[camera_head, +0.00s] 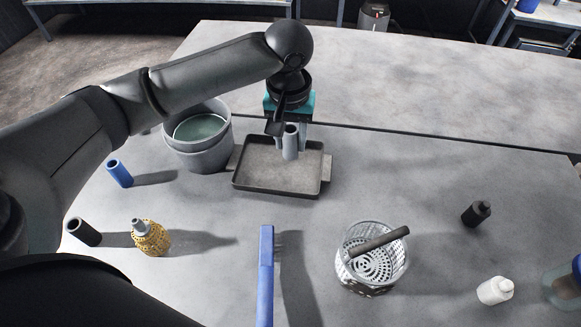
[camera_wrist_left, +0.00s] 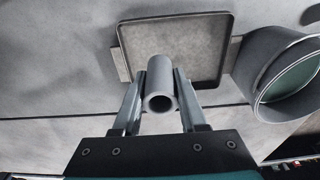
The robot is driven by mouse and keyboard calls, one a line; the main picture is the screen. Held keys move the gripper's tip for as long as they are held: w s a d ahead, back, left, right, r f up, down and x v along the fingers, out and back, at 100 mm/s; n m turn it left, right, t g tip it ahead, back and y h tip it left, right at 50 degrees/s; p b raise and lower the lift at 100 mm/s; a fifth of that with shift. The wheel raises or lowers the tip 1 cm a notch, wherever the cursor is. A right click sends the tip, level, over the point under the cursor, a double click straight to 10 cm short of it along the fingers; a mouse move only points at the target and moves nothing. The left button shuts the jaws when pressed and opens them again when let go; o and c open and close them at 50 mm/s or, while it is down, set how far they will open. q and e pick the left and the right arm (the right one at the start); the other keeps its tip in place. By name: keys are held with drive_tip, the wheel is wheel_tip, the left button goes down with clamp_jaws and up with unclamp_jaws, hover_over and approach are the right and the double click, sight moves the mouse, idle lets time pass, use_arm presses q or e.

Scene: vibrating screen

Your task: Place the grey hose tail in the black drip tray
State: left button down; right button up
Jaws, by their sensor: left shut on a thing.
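The grey hose tail (camera_head: 290,142) is a short hollow tube. My left gripper (camera_head: 291,138) is shut on it and holds it over the back part of the drip tray (camera_head: 249,188). The left wrist view shows the hose tail (camera_wrist_left: 160,86) between the two fingers (camera_wrist_left: 159,92), its open end towards the camera. The tray (camera_wrist_left: 224,24) lies beyond it there, a shallow, dark-rimmed rectangle, empty where it shows. Whether the hose tail touches the tray floor is hard to tell; it seems to be above it. My right gripper is not in view.
A grey bucket (camera_head: 205,155) stands just left of the tray. A blue tube (camera_head: 119,173), a black tube (camera_head: 83,232) and a yellow-wrapped bottle (camera_head: 150,238) are at left. A perforated basket (camera_head: 366,273) with a dark rod (camera_head: 380,241) stands at front right, near a blue bar (camera_head: 266,275).

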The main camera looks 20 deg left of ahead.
sight(290, 131)
use_arm(q)
wheel_tip(290, 131, down, 8)
drive_tip(key=shift+f+b, duration=0.1)
drive_tip(key=shift+b, duration=0.8)
drive_tip(key=shift+f, duration=0.15)
drive_tip(key=shift+c, duration=2.2)
unclamp_jaws()
drive_tip(key=shift+r, duration=0.35)
drive_tip(key=r+p, duration=0.1)
drive_tip(key=r, duration=0.2)
drive_tip(key=s+r+p, duration=0.1)
drive_tip(key=r, duration=0.3)
drive_tip(key=r+p, duration=0.1)
drive_tip(key=r, duration=0.3)
drive_tip(key=shift+s+d+r, duration=0.15)
drive_tip(key=shift+d+r, duration=0.05)
drive_tip(key=shift+r, duration=0.05)
